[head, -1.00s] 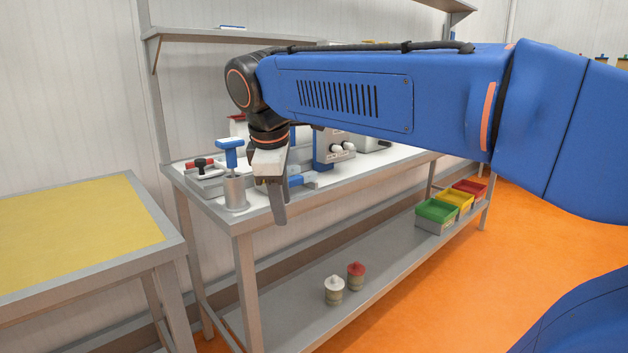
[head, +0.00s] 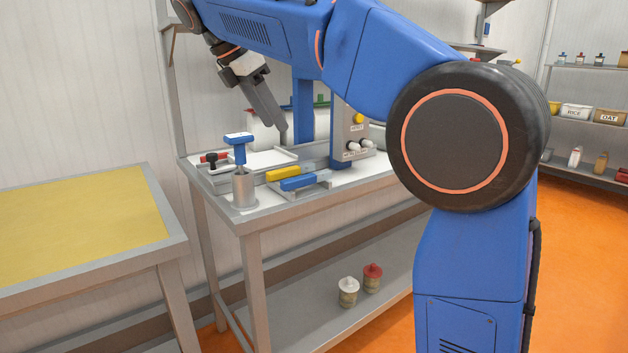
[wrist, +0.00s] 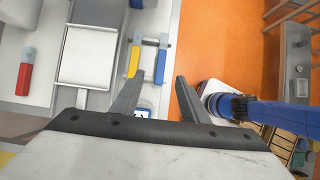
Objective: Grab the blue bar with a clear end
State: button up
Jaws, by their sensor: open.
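The blue bar (head: 300,183) lies on a low grey holder near the front of the white-topped bench, in front of a yellow bar (head: 284,172). Its right end looks pale grey. In the wrist view the blue bar (wrist: 162,62) and yellow bar (wrist: 133,60) lie side by side, with a small gap between them. My gripper (head: 283,130) is above and behind the bars in the head view, tilted down. In the wrist view my gripper (wrist: 160,78) shows two fingers apart, with nothing held between them.
A blue T-handle (head: 238,140) stands in a metal cylinder (head: 244,190) left of the bars. A blue press-like machine (head: 350,135) stands to their right. A pale tray (wrist: 90,55) shows in the wrist view. White and red-lidded jars (head: 348,292) stand on the lower shelf.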

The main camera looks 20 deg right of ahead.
send_near(306, 176)
jog(key=x, duration=0.3)
jog(key=shift+w+d, duration=0.2)
jog(key=shift+w, duration=0.1)
jog(key=shift+s+x, duration=0.2)
jog(key=shift+x, duration=2.4)
jog(key=shift+f, duration=0.1)
jog(key=shift+c, duration=0.6)
grip_shut()
